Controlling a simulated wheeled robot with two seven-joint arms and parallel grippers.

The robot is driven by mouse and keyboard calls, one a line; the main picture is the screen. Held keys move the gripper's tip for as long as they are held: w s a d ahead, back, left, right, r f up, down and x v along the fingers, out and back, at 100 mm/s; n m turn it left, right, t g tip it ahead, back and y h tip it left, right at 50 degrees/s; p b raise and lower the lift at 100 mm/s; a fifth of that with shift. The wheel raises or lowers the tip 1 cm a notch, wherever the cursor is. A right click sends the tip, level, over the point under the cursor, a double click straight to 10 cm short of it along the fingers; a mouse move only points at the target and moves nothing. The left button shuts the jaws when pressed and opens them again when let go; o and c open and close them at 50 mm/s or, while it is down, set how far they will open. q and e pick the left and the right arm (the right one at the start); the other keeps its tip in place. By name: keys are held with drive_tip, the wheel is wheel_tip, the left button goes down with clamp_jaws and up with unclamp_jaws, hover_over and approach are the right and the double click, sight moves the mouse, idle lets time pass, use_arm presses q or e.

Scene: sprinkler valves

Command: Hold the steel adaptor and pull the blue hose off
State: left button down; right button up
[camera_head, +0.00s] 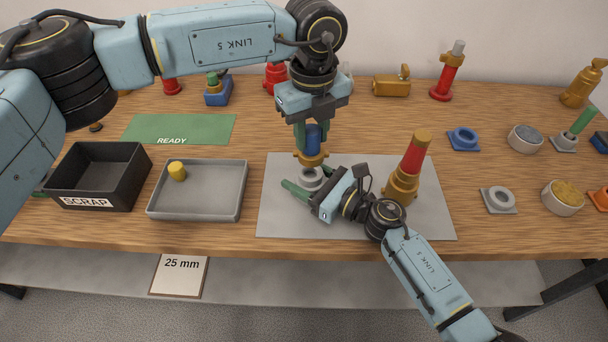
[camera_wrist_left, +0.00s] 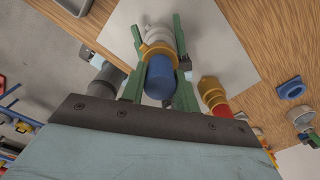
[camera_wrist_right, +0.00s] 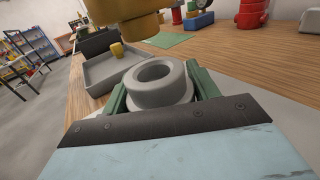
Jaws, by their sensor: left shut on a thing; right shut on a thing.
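The blue hose (camera_head: 314,137) has a brass collar (camera_head: 311,159) at its lower end. My left gripper (camera_head: 312,148) points down and is shut on the blue hose, with green fingers on either side; the hose also shows in the left wrist view (camera_wrist_left: 160,78). The grey steel adaptor (camera_head: 312,179) is directly below. My right gripper (camera_head: 313,184) comes from the lower right, shut on the adaptor. In the right wrist view, the adaptor (camera_wrist_right: 157,82) shows an open bore, and the brass part (camera_wrist_right: 125,12) hangs above it, apart. The adaptor's base is partly hidden.
A brass valve with a red top (camera_head: 404,183) stands on the grey mat (camera_head: 432,220), close right of my right gripper. A grey tray (camera_head: 215,207) with a yellow piece and the black SCRAP bin (camera_head: 125,190) stand left. Several fittings line the back and right.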

use_arm(q)
drive_tip(key=shift+r, duration=2.25)
use_arm(e)
drive_tip(key=o, duration=1.5)
